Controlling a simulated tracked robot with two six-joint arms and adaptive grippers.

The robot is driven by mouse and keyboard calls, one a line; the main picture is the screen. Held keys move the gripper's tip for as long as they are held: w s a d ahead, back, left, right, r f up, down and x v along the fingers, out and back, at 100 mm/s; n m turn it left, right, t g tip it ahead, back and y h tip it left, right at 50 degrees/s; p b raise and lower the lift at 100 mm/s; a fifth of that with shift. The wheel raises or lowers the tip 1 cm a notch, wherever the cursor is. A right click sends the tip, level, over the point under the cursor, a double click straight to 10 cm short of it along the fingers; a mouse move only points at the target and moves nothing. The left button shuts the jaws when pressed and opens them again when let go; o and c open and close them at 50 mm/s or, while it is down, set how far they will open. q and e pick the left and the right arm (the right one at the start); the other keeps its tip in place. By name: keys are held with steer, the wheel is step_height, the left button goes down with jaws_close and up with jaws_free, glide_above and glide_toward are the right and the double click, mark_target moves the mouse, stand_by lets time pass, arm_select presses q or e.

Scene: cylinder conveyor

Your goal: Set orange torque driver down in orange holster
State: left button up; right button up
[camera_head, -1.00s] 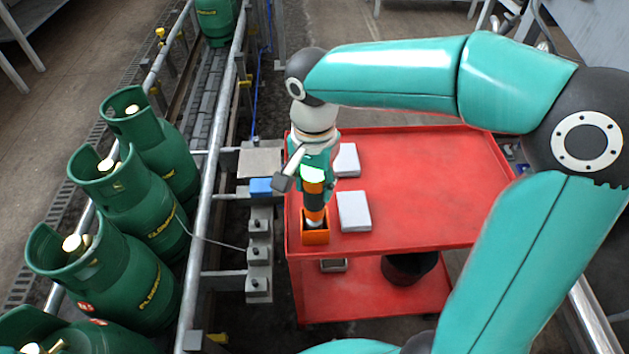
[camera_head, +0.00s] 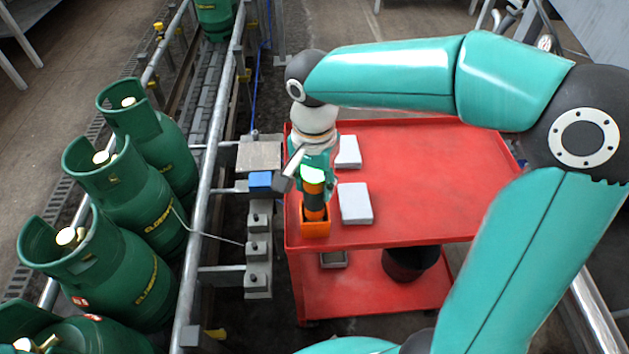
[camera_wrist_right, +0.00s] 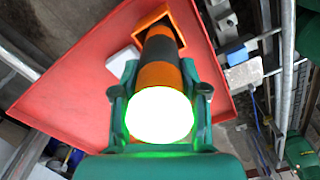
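The orange torque driver (camera_head: 314,200), orange with a dark band and a bright lit top, stands upright with its lower end inside the orange holster (camera_head: 316,229). The holster is an open box at the left front corner of the red cart. My right gripper (camera_head: 313,172) is around the driver's upper part. In the right wrist view the driver (camera_wrist_right: 160,75) lies between the gripper's two fingers (camera_wrist_right: 160,100), and the holster rim (camera_wrist_right: 178,22) surrounds its far end. The driver's tip is hidden in the holster. My left gripper is not in view.
The red cart (camera_head: 430,190) holds two pale boxes, one (camera_head: 355,203) close right of the holster and one (camera_head: 347,151) behind it. Left of the cart are a blue block (camera_head: 260,181) and a conveyor rail (camera_head: 205,200) with several green cylinders (camera_head: 150,205).

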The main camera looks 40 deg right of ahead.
steer(key=o, duration=0.5)
steer(key=shift+c, duration=0.2)
step_height(320, 180, up, 12)
steer(key=shift+a+f, duration=0.1)
